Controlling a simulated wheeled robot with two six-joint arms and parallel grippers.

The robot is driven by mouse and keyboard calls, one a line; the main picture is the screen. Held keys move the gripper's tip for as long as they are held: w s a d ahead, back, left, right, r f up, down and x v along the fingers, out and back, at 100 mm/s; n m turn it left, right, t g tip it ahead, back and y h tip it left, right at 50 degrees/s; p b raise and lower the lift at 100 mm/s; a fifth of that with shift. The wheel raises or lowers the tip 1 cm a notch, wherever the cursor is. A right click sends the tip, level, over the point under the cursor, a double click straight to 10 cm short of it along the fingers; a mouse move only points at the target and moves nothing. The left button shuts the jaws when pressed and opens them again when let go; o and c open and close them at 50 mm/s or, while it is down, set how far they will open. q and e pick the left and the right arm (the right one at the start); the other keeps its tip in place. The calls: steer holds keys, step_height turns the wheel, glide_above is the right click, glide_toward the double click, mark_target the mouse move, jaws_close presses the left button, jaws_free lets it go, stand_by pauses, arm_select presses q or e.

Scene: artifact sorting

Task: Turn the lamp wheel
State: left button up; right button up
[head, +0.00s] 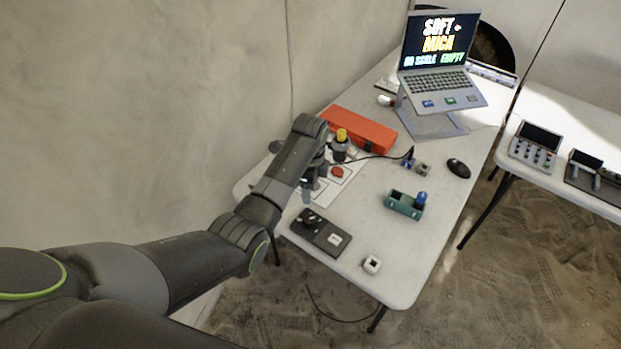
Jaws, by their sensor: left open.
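A flat dark panel (326,243) lies near the left front edge of the white table. It carries a small round dark knob (310,217), which may be the lamp wheel, and a white label. My left gripper (309,196) points down just behind and above the knob, over a white sheet. It is open, and I see nothing between its fingers. Its small size and my arm hide its exact gap to the knob. My right gripper does not show.
A red-orange case (360,130), a yellow-topped dark item (341,145) and a red piece (337,172) are close behind the gripper. A laptop (440,70) stands at the back. A teal holder (403,205), black mouse (458,168) and white cube (372,264) lie rightward.

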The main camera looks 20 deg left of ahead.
arm_select(q)
steer(key=shift+r, duration=1.35)
steer(key=shift+f, duration=0.15)
